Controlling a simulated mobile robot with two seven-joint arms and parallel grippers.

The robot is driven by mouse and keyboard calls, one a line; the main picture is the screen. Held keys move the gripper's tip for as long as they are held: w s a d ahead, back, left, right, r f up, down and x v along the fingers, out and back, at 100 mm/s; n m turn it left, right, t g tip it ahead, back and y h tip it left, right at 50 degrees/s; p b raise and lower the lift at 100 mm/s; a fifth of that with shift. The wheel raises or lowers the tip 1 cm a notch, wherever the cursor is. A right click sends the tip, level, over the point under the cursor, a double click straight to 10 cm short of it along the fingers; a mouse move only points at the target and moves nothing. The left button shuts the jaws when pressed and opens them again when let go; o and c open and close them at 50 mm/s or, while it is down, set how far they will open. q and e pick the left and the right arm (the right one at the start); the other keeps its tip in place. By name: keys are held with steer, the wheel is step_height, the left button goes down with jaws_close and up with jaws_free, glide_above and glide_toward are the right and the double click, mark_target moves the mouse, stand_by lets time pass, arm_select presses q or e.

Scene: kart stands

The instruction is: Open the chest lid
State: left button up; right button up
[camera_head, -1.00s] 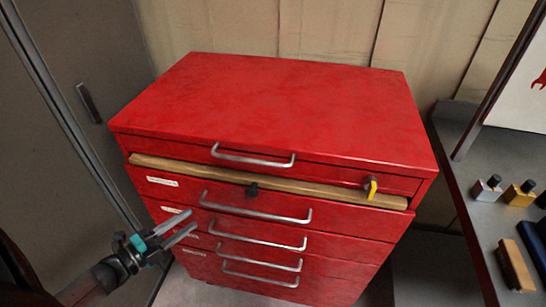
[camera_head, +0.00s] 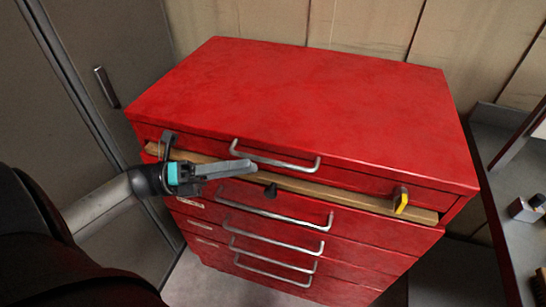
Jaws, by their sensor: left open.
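The red tool chest (camera_head: 300,95) stands in the middle of the head view, its flat lid down. A metal handle (camera_head: 275,160) runs along the front just under the lid. My left gripper (camera_head: 235,168) comes in from the left, open and empty. Its fingers point right, close to the left end of that top handle; I cannot tell whether they touch it. The gripper hides the left part of the front. A yellow-tagged latch (camera_head: 401,199) is at the front right. My right gripper is not in view.
Drawers with metal handles (camera_head: 276,214) lie below. A wooden strip (camera_head: 330,193) shows under the top section. A grey cabinet (camera_head: 90,60) stands at the left. A workbench (camera_head: 510,215) with small items is at the right. A panelled wall is behind.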

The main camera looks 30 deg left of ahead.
mark_target(273, 160)
arm_select(q)
steer(key=x, duration=0.6)
steer(key=shift+w+d, duration=0.15)
steer(key=shift+w, duration=0.05)
jaws_close()
stand_by(1.2)
